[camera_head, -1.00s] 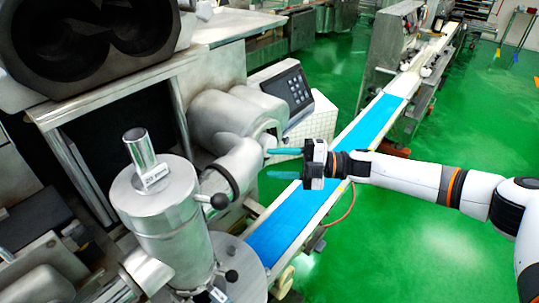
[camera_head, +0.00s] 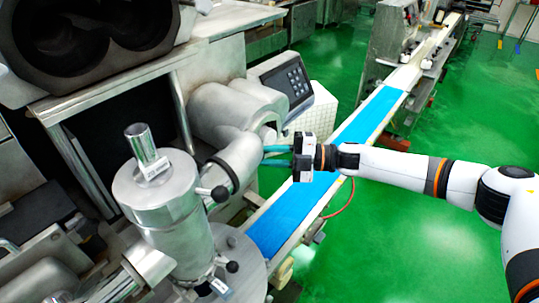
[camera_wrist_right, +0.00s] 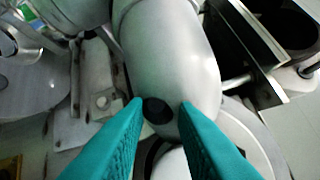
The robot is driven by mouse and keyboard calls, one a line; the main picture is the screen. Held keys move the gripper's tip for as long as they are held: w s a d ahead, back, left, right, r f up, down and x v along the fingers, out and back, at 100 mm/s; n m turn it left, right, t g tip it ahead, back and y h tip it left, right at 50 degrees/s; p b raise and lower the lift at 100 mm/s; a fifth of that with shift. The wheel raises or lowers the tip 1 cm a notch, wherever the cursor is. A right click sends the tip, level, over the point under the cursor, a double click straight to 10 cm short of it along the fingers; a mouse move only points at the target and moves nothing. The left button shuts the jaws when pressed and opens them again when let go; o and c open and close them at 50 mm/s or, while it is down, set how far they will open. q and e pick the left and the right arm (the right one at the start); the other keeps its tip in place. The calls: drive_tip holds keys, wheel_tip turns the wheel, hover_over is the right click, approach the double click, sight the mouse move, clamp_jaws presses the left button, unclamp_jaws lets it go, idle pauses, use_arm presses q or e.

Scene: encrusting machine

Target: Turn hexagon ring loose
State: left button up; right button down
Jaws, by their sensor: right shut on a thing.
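My right gripper (camera_head: 264,156) reaches in from the right to the grey metal pipe elbow (camera_head: 240,157) of the machine. In the right wrist view, its teal fingers (camera_wrist_right: 160,106) stand on both sides of a black knob (camera_wrist_right: 157,110) in front of the smooth pale pipe. The gripper is shut on this knob. I cannot clearly make out the hexagon ring; the pipe's far end is partly hidden by the fingers. My left gripper is not in view.
A steel cylinder (camera_head: 165,207) with black ball handles stands left of the pipe. A control panel (camera_head: 284,80) is behind it. A blue conveyor belt (camera_head: 290,218) runs below my right arm. Green floor (camera_head: 420,240) is clear on the right.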

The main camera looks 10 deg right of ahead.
drive_tip(key=shift+r+m+y+b, duration=0.3)
drive_tip(key=shift+m+y+b, duration=0.1)
drive_tip(key=shift+m+b, duration=0.15)
drive_tip(key=c, duration=1.2)
unclamp_jaws()
